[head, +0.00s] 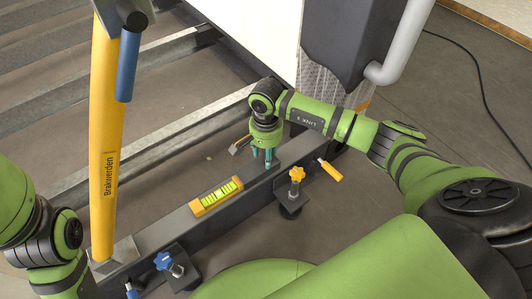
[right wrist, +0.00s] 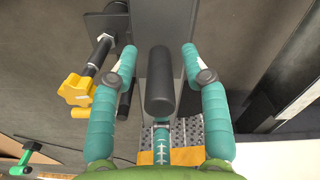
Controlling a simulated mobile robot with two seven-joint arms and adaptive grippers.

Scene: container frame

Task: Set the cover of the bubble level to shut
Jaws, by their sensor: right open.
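The bubble level (head: 216,196) is a yellow bar with bright green vials, lying along the top of a dark beam (head: 170,238) in the head view. The vials show from above; I cannot make out a separate cover or its position. My right gripper (head: 266,158) is over the beam, beyond the level's right end and apart from it, with teal fingers pointing down. In the right wrist view the right gripper (right wrist: 160,55) has its fingers spread. A dark cylinder (right wrist: 160,80) shows between them; I cannot tell what it is. The level is not seen there. My left gripper is out of view.
A clamp with a yellow knob (head: 297,174) sits beside the beam, also in the right wrist view (right wrist: 76,90). A blue-knobbed clamp (head: 163,260) is nearer.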

